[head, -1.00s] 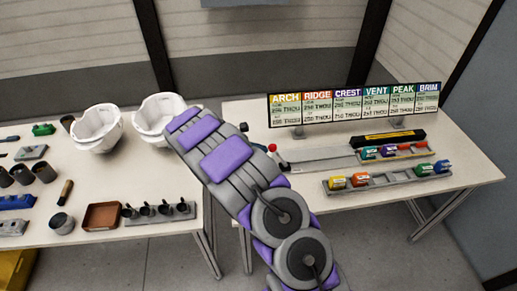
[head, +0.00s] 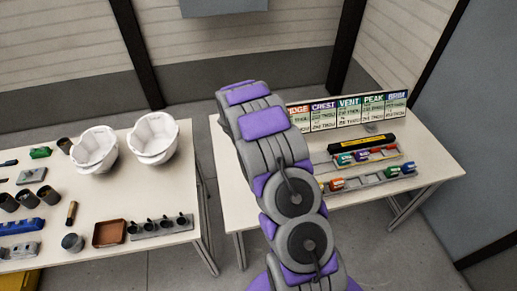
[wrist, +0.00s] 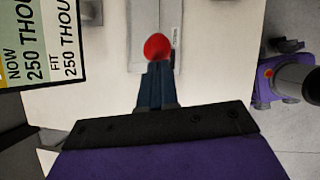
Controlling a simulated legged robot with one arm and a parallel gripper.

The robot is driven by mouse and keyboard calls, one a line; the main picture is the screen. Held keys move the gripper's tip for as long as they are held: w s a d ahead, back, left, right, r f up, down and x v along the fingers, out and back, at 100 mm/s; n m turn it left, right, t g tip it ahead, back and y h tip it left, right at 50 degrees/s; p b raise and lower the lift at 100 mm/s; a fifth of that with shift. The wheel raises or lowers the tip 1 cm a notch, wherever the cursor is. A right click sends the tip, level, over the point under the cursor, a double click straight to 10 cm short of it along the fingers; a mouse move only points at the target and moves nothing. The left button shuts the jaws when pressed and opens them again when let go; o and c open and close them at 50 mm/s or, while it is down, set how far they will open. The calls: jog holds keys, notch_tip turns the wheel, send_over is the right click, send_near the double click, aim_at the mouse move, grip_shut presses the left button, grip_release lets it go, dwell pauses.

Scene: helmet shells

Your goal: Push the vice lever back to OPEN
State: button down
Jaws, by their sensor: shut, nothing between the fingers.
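The vice lever's red ball knob (wrist: 157,46) shows in the wrist view, just beyond my fingertips. A grey metal plate (wrist: 145,20) lies behind the knob, with a small label strip on its right side. My gripper (wrist: 156,70) is shut and empty, its dark blue fingers together and pointing at the knob. Fingertips and knob overlap in the picture; I cannot tell whether they touch. In the head view my arm hides the vice, the lever and the gripper. The OPEN mark cannot be read.
The right table (head: 228,212) carries a sign board (head: 348,112) and racks of coloured pieces (head: 372,178). In the wrist view the sign board (wrist: 40,45) stands close on the left. The left table (head: 70,190) holds two white helmet shells (head: 153,138), cups and a brown tray (head: 109,233).

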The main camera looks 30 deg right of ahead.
jog(key=shift+s+d+r+t+y+p, duration=0.2)
jog(key=shift+d+y+p, duration=0.25)
jog(key=shift+d+p, duration=0.3)
jog(key=shift+s+d+r+t+y+p, duration=0.1)
jog(key=shift+s+d+y+p, duration=0.1)
jog(key=shift+d+y+p, duration=0.4)
jog(key=shift+s+d+f+h+p, duration=0.1)
jog(key=shift+s+d+f+p, duration=0.05)
jog(key=shift+d+p, duration=0.4)
jog(key=shift+s+d+f+h+p, duration=0.1)
jog(key=shift+s+d+f+p, duration=0.05)
jog(key=shift+d+p, duration=0.4)
jog(key=shift+s+d+f+h+p, duration=0.1)
jog(key=shift+s+d+f+p, duration=0.05)
jog(key=shift+d+p, duration=0.4)
jog(key=shift+f, duration=0.1)
jog(key=a+r, duration=0.3)
jog(key=shift+w+a+r, duration=0.1)
jog(key=shift+w+r, duration=0.05)
jog(key=shift+r, duration=0.05)
jog(key=d+v, duration=0.2)
jog(key=v, duration=0.7)
jog(key=shift+s+r, duration=0.25)
jog(key=shift+s, duration=0.05)
